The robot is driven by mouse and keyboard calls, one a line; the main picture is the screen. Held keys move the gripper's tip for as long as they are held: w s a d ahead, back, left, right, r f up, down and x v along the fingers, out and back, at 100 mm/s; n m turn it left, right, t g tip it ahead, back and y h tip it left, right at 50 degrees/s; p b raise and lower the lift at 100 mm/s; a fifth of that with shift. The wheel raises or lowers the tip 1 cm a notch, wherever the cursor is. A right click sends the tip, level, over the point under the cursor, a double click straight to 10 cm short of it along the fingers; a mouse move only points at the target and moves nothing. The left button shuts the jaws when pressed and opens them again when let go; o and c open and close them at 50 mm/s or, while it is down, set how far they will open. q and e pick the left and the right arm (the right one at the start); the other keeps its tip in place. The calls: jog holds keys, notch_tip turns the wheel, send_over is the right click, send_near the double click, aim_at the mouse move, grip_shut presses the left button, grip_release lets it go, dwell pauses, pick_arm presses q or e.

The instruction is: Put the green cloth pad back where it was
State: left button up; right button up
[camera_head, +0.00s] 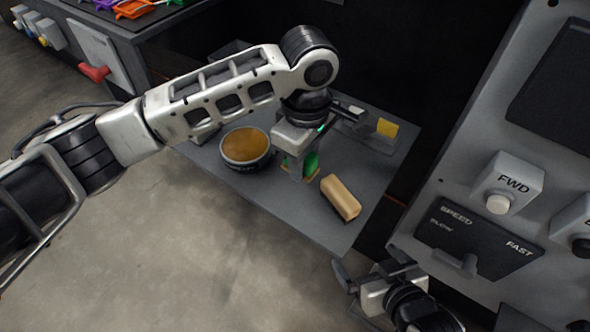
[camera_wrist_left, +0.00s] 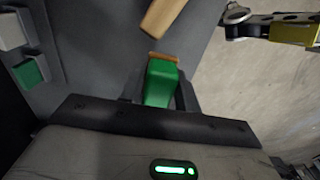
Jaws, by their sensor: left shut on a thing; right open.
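The green cloth pad (camera_head: 311,162) is in the jaws of my left gripper (camera_head: 300,170), low over the grey shelf in the head view. My left gripper is shut on it and partly hides it. In the left wrist view the pad (camera_wrist_left: 160,84) shows between the fingers, with a tan strip along its far edge. I cannot tell whether it touches the shelf. My right gripper (camera_head: 372,270) is open and empty, past the shelf's front edge at the lower right.
A tan block (camera_head: 340,197) lies to the gripper's right. A yellow block (camera_head: 387,128) is behind. The grey shelf (camera_head: 335,236) is clear near its front corner. A control panel (camera_head: 470,215) stands at the right.

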aim_at(295, 183)
pick_arm(q)
jog(key=shift+w+a+f, duration=0.35)
jog(key=shift+f, duration=0.2)
jog(key=shift+w+a+f, duration=0.3)
jog(key=shift+f, duration=0.25)
jog(key=f, duration=0.3)
jog(key=shift+w+a+f, duration=0.15)
jog(key=shift+w, duration=0.05)
jog(key=shift+f, duration=0.15)
pick_arm(e)
jog(key=shift+w+a+r, duration=0.1)
jog(key=shift+w+r, duration=0.05)
jog(key=shift+w, duration=0.15)
pick_arm(q)
jog(key=shift+f, duration=0.1)
pick_arm(e)
jog(key=shift+r, duration=0.1)
pick_arm(q)
jog(key=o, duration=0.9)
jog(key=shift+o, duration=0.2)
notch_tip(295, 183, up, 12)
jog(key=shift+r, duration=0.15)
pick_arm(e)
jog(key=shift+s, duration=0.15)
